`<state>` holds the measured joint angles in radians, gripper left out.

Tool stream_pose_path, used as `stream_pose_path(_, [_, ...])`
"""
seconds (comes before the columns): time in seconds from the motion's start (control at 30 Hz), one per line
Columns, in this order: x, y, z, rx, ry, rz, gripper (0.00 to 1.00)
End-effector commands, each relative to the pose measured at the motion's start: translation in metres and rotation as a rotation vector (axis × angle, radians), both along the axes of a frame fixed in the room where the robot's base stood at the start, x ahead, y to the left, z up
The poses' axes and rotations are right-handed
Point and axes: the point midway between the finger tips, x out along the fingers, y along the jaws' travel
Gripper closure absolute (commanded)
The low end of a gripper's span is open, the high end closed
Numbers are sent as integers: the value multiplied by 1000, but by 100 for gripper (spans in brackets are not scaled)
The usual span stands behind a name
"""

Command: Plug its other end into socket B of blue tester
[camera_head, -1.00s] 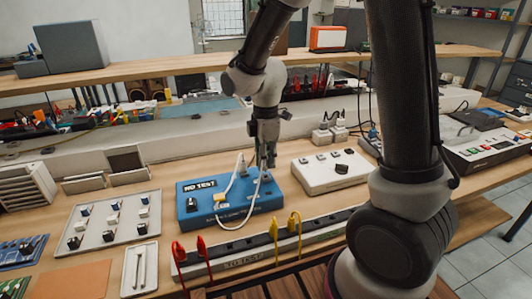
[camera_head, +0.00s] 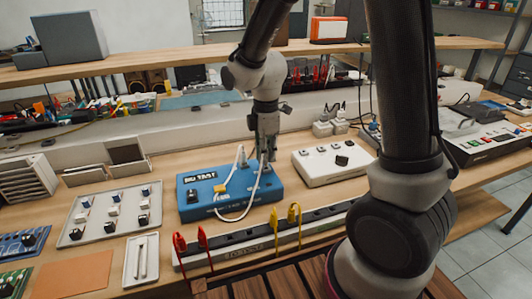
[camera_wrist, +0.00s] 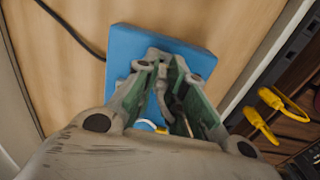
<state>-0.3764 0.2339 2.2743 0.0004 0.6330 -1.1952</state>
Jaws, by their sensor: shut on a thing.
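My gripper (camera_head: 266,158) is over the tester's right part, shut on the cable's other end, which points down at the top face. In the wrist view the tester (camera_wrist: 190,52) lies beneath my fingers (camera_wrist: 165,92). The fingers hide the plug tip and socket B, so I cannot tell whether the plug is seated.
A white box (camera_head: 325,171) with a black knob stands just right of the tester. A black strip (camera_head: 235,243) with red and yellow leads runs along the front. A tray of small parts (camera_head: 112,214) lies to the left.

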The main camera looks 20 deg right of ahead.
Motion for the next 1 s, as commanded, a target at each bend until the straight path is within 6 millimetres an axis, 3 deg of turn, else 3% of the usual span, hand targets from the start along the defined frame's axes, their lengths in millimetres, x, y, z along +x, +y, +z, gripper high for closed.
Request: stream_pose_path(1.0, [0, 0, -12, 0, 0, 0, 100])
